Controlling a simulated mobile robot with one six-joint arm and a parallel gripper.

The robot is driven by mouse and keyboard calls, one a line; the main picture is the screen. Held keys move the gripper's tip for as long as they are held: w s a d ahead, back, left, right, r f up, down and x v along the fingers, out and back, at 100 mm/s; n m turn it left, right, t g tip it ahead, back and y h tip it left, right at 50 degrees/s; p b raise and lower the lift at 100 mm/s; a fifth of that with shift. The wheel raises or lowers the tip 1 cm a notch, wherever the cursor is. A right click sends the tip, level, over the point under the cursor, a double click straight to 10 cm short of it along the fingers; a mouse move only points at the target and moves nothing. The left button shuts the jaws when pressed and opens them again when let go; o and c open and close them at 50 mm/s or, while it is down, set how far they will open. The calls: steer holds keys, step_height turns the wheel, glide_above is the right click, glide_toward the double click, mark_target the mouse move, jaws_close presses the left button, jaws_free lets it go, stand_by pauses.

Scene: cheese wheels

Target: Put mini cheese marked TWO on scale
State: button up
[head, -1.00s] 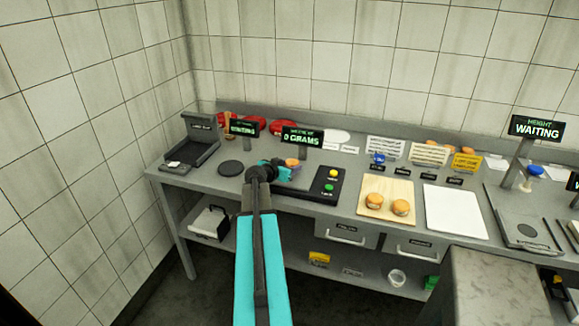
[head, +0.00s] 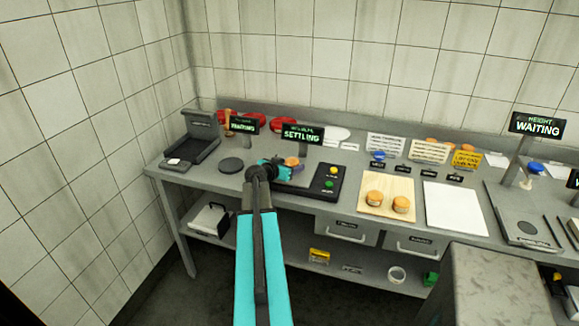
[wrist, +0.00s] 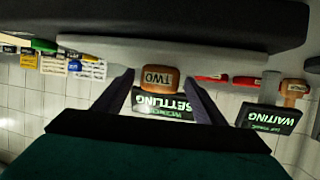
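The small orange-brown cheese marked TWO (wrist: 159,79) is between my fingertips in the wrist view, where it appears upside down. It rests against the pale scale surface (wrist: 220,58). My gripper (wrist: 159,88) has a finger on each side, with a narrow gap visible at the cheese's left edge. In the head view my gripper (head: 283,170) is over the scale, and the cheese (head: 292,161) shows just behind it. The scale's display (head: 303,134) reads SETTLING. The scale top is partly hidden by my gripper.
A black panel (head: 328,181) with yellow and green buttons is right of the scale. Two cheeses sit on a wooden board (head: 380,211), beside a white board (head: 455,209). Signs stand behind. A dark round disc (head: 231,166) lies to the left.

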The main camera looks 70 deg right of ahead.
steer(key=shift+r, duration=0.15)
steer(key=shift+a+r, duration=0.1)
steer(key=shift+a, duration=0.45)
steer(key=b+v, duration=0.3)
steer(key=v, duration=0.8)
steer(key=shift+w, duration=0.1)
stand_by(0.5)
